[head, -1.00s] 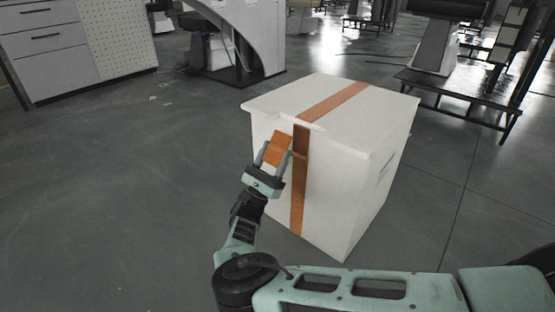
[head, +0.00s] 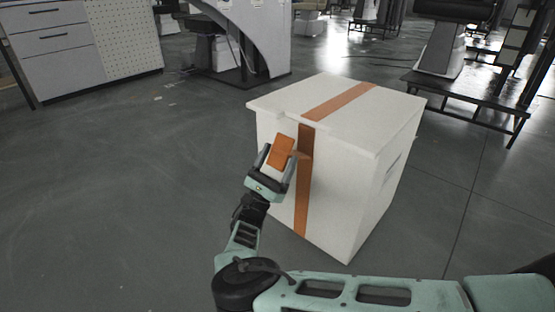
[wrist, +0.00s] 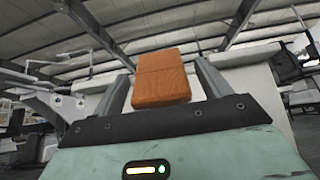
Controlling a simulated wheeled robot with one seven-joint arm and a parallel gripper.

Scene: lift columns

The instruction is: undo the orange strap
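The white box (head: 340,190) stands on the floor with the orange strap (head: 305,190) running over its lid and down its front face. An orange strap piece (head: 281,150) sticks out at the upper front, just left of the vertical band. My gripper (head: 278,158) is in front of the box at this piece, with one finger on each side. In the wrist view the piece (wrist: 162,80) stands between my fingers, with narrow gaps on both sides. My gripper (wrist: 162,82) looks open around it. How the piece joins the band is not clear.
The floor (head: 110,200) left of the box is clear. A grey drawer cabinet (head: 60,50) stands at the back left. A dark metal platform (head: 470,95) stands behind the box at the right.

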